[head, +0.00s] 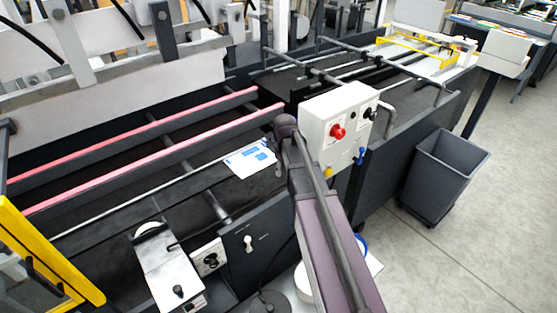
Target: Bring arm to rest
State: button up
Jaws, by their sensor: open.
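My arm (325,225) rises from the bottom of the head view, right of centre. A dark rounded joint (287,121) tops it, in front of the folder gluer. A dark tube or cable runs along the link.
A white control box (337,118) with a red button stands close behind my arm. A white-and-blue flat piece (250,158) lies on the machine (110,185), just left of the joint. A grey bin (442,175) stands on clear floor (470,255) at right. A yellow frame (50,255) is at left.

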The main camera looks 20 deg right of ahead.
jog(key=s+a+n, duration=0.2)
jog(key=s+n, duration=0.6)
jog(key=n, duration=0.7)
jog(key=s+a+n, duration=0.3)
jog(key=s+n, duration=0.5)
jog(key=n, duration=0.8)
jog(key=shift+s+a, duration=0.3)
jog(key=shift+a, duration=0.05)
